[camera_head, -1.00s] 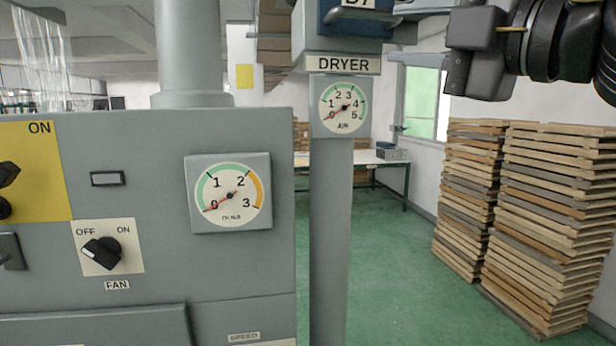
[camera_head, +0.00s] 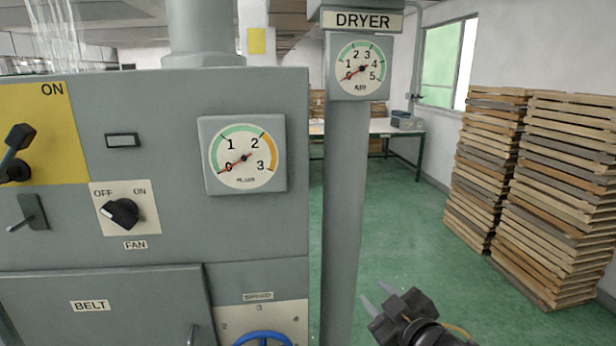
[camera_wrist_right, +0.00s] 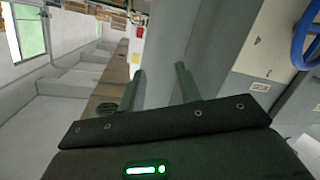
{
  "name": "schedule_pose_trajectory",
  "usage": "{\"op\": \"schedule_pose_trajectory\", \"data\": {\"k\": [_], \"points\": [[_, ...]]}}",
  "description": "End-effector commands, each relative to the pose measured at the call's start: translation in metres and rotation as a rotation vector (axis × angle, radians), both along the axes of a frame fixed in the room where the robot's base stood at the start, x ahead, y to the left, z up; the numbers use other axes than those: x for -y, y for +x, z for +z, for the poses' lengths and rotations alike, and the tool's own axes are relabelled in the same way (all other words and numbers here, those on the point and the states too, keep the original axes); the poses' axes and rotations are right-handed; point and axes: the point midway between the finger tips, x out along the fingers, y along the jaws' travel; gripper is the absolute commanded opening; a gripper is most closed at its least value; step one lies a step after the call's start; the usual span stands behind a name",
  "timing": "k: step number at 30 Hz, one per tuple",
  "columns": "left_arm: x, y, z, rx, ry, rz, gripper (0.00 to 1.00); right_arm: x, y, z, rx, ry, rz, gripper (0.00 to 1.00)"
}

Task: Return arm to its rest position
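My right gripper (camera_head: 374,296) is low in the head view, right of the grey post, with its fingers pointing up and left. In the right wrist view its two fingers (camera_wrist_right: 160,85) stand apart with nothing between them. The gripper is apart from the control panel (camera_head: 90,240). My left gripper is not in view.
The grey panel carries a fan knob (camera_head: 122,212), a gauge (camera_head: 243,157) and a blue handwheel (camera_head: 263,338). The grey post (camera_head: 345,200) bears the DRYER sign (camera_head: 362,20). Stacked wooden trays (camera_head: 555,200) stand at right. Green floor (camera_head: 410,240) is clear between.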

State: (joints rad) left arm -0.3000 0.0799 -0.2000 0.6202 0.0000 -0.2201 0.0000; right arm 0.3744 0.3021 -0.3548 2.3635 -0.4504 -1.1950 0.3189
Motion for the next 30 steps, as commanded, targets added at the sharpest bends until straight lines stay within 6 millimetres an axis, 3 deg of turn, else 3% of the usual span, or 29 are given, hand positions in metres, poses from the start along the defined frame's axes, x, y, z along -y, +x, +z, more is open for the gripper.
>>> {"op": "schedule_pose_trajectory", "data": {"k": [1, 3, 6, 9, 15, 23, 30], "points": [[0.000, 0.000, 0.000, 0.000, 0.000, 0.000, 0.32, 0.009, -0.015, -0.038, -0.099, 0.026, -0.045, 0.34], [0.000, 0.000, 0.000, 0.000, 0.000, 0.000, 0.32, 0.025, -0.039, -0.085, -0.232, 0.051, -0.115, 0.34], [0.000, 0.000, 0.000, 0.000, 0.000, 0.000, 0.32, 0.047, -0.083, -0.149, -0.428, 0.074, -0.212, 0.34], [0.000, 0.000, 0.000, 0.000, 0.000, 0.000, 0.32, 0.066, -0.130, -0.197, -0.597, 0.084, -0.295, 0.34], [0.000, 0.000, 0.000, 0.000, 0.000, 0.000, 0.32, 0.088, -0.210, -0.254, -0.841, 0.087, -0.402, 0.34], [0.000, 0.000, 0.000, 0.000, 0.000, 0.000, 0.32, 0.107, -0.301, -0.293, -1.087, 0.080, -0.502, 0.34], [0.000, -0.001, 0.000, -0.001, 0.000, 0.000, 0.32, 0.105, -0.284, -0.372, -1.117, 0.066, -0.503, 0.34]]}}
